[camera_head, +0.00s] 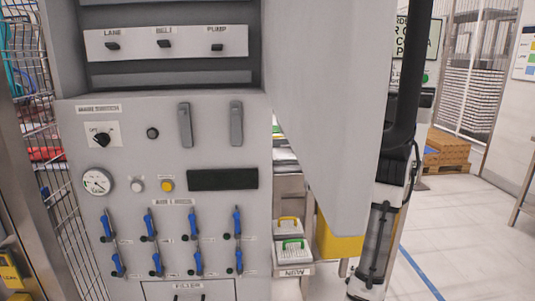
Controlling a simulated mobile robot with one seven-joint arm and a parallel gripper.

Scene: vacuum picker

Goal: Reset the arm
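My gripper is not in view, and no part that I can surely call my arm shows. A grey control panel (225,107) fills the left and middle of the view. It has a rotary switch (102,138), a round gauge (97,181), a white button (137,186), a yellow button (167,186) and a dark display (222,179). Two rows of blue levers (150,224) sit below. Toggles labelled LANE (112,46), BELT (164,43) and PUMP (217,47) are at the top.
A large grey plate (330,90) juts out right of the panel. A black upright unit (380,240) stands beside it. White containers (291,252) sit on a shelf behind. Wire fencing (50,140) is on the left. Open floor (455,240) with a blue line lies right.

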